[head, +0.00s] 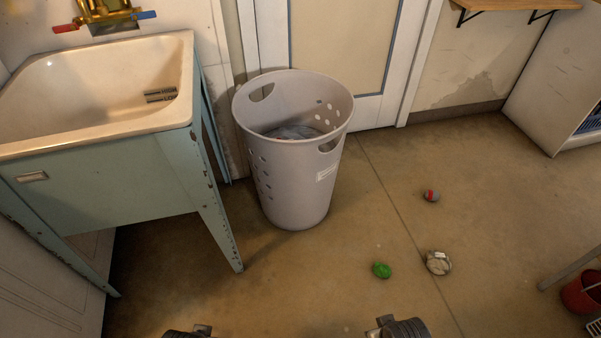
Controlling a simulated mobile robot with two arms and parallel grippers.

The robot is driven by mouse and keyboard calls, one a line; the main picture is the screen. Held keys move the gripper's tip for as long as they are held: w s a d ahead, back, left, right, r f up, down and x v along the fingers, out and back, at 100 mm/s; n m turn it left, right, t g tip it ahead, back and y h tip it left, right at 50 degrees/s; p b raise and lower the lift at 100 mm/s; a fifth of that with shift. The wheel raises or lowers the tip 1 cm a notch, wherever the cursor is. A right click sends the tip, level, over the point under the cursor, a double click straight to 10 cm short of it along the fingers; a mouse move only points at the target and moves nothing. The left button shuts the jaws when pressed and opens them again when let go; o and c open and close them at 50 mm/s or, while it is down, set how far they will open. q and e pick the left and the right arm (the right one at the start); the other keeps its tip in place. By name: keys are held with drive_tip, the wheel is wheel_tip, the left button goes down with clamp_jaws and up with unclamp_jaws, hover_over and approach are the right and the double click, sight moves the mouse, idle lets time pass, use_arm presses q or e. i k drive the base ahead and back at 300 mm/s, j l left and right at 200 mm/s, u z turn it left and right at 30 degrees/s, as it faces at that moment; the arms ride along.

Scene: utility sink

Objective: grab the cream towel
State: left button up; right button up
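A small crumpled cream bundle (438,262), which may be the cream towel, lies on the brown floor right of centre. It is too small to make out as a towel for certain. The tops of my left gripper (192,332) and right gripper (396,328) show at the bottom edge, cut off by the frame. Their fingers are not clear. Both are apart from the bundle, with the right one nearer, to its lower left.
A green bundle (381,270) and a red-and-grey one (431,196) lie nearby. A tall laundry basket (297,185) holding greyish cloth (293,132) stands beside the sink (95,90). A red bucket (581,294) is at right. Floor between is open.

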sight(438, 263)
drive_tip(key=z, duration=1.5)
